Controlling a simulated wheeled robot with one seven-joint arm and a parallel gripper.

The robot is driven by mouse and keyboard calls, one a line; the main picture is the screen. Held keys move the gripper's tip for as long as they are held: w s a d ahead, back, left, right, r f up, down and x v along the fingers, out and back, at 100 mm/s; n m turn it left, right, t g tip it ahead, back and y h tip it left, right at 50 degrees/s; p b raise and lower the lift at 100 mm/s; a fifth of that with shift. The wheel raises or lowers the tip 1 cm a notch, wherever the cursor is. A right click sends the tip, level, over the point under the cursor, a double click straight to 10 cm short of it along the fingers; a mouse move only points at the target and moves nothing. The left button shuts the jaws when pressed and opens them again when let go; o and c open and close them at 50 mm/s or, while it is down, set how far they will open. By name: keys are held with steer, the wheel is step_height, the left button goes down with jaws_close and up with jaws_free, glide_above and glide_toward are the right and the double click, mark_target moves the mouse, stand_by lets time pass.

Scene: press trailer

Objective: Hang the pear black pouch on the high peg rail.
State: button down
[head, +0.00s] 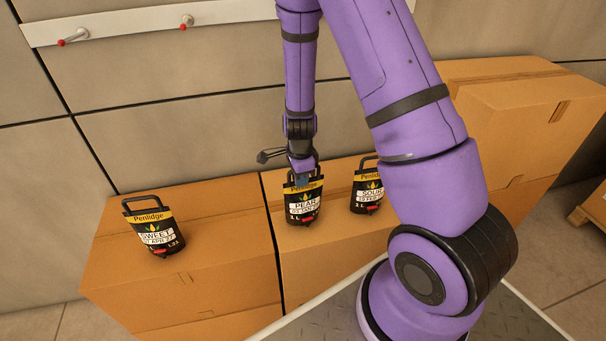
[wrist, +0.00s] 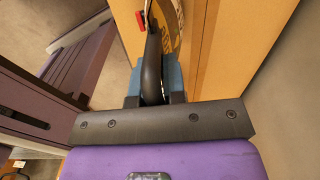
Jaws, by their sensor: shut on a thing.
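The pear black pouch (head: 304,207) stands upright on a cardboard box in the head view, its label reading PEAR. My gripper (head: 301,180) is above it, shut on its black handle. In the wrist view the handle (wrist: 153,65) sits between the blue fingertips of my gripper (wrist: 154,84). The high peg rail (head: 120,18) is a white strip on the wall at the upper left, with red-tipped pegs (head: 72,37) and (head: 187,21) showing bare. Its right part is hidden behind my arm.
A SWEET pouch (head: 153,228) stands on the left box (head: 110,275). A SOUR pouch (head: 366,190) stands close to the right of the pear pouch, partly near my arm. A taller box (head: 510,90) is at the right. The wall between rail and boxes is clear.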

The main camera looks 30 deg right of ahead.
steer(key=shift+f, duration=0.15)
steer(key=c, duration=1.2)
jaws_free()
step_height(320, 180, up, 11)
steer(key=shift+a+f, duration=0.1)
steer(key=shift+f, duration=0.05)
steer(key=s+a+r+n+t, duration=0.1)
steer(key=s+r+n, duration=0.2)
steer(key=r, duration=0.3)
steer(key=s+a+r+n+t+y, duration=0.1)
steer(key=s+r+n, duration=0.1)
steer(key=r+n, duration=0.35)
steer(key=s+a+r+n+t, duration=0.1)
steer(key=s+r+n, duration=0.15)
steer(key=r, duration=0.55)
steer(key=s+r+n, duration=0.3)
steer(key=s, duration=0.2)
steer(key=s+r+n+t, duration=0.1)
steer(key=s+r+n, duration=0.2)
steer(key=s, duration=0.2)
steer(key=s+r+n+t+h, duration=0.1)
steer(key=s+r+n, duration=0.2)
steer(key=s, duration=0.2)
steer(key=shift+s+a+r+n, duration=0.3)
steer(key=shift+o, duration=1.4)
